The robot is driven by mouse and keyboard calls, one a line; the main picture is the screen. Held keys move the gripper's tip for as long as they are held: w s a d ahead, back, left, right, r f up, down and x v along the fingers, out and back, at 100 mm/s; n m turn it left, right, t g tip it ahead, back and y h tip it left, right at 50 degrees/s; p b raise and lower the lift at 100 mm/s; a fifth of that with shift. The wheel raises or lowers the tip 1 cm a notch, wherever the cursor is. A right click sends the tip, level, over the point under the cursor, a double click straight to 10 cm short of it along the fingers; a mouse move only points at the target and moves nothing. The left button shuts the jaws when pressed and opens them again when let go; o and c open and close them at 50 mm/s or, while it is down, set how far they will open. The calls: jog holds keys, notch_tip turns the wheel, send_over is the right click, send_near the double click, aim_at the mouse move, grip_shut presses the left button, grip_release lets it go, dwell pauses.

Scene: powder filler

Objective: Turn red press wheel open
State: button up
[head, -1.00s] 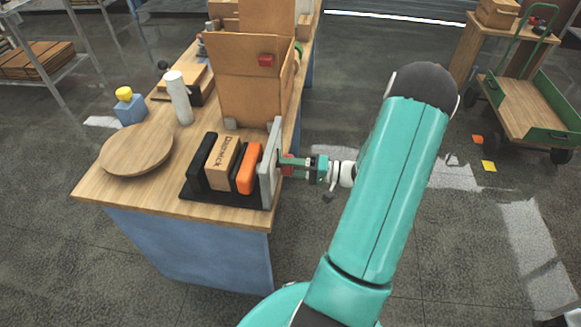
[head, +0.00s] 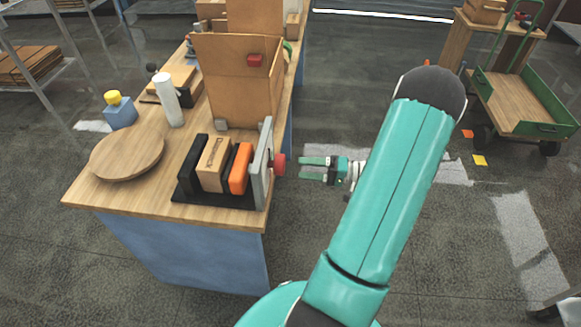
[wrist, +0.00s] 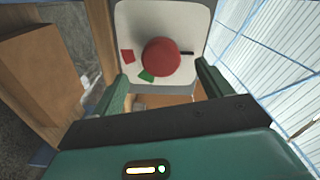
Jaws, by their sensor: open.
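The red press wheel (head: 278,165) sticks out from the right face of a grey upright plate (head: 260,170) at the end of a black press base (head: 214,196) on the bench. In the wrist view the wheel (wrist: 161,57) is a round red knob on a pale panel (wrist: 133,20), with a red mark and a green mark to its left and below and a black mark at its right. My gripper (head: 305,168) is open and empty, to the right of the wheel with a gap between them. In the wrist view its two green fingers lie below the wheel on either side.
The press holds a box (head: 215,160) and an orange block (head: 240,168). A round wooden board (head: 127,152), a blue bottle (head: 119,112) and a tall carton (head: 240,85) stand on the wooden bench (head: 100,200). Open floor lies to the right, with a green cart (head: 520,100) beyond.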

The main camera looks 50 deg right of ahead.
jog(key=v, duration=0.6)
jog(key=shift+s+d, duration=0.1)
jog(key=shift+s, duration=0.05)
